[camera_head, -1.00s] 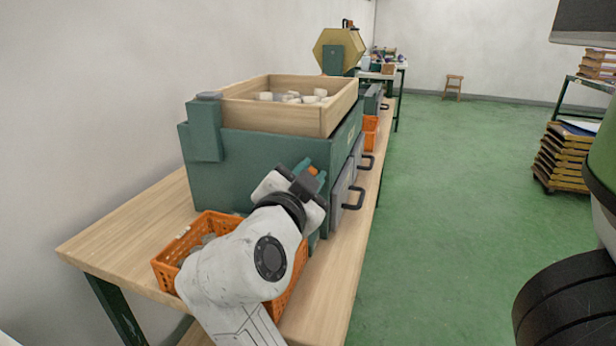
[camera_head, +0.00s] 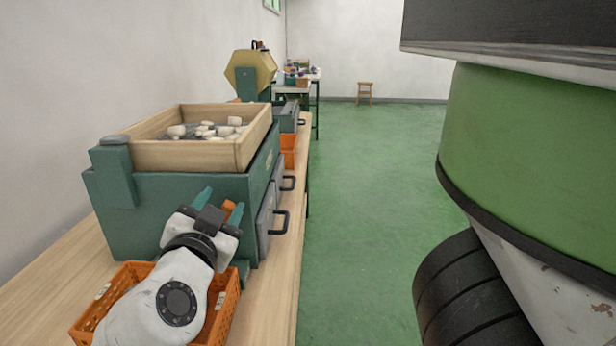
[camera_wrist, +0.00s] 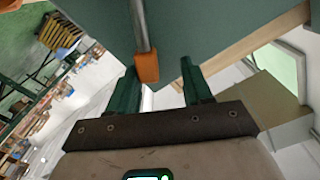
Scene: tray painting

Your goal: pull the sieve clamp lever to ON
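The sieve clamp lever (camera_wrist: 147,65) is a grey rod with an orange grip, hanging by the teal machine side in the wrist view. Its orange grip also shows in the head view (camera_head: 228,209), at the machine's front. My gripper (camera_head: 219,204) is open, with teal fingers pointing at the machine. In the wrist view my gripper (camera_wrist: 158,68) has the orange grip between its fingers in the picture, close to the left one. I cannot tell whether they touch. The wooden sieve box (camera_head: 190,156), holding white pieces, sits on the teal machine (camera_head: 150,235). No ON marking is readable.
An orange basket (camera_head: 228,310) stands on the wooden bench (camera_head: 270,295) below my arm. Grey doors with black handles (camera_head: 281,222) are on the machine's right side. Green floor (camera_head: 360,200) is open to the right of the bench.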

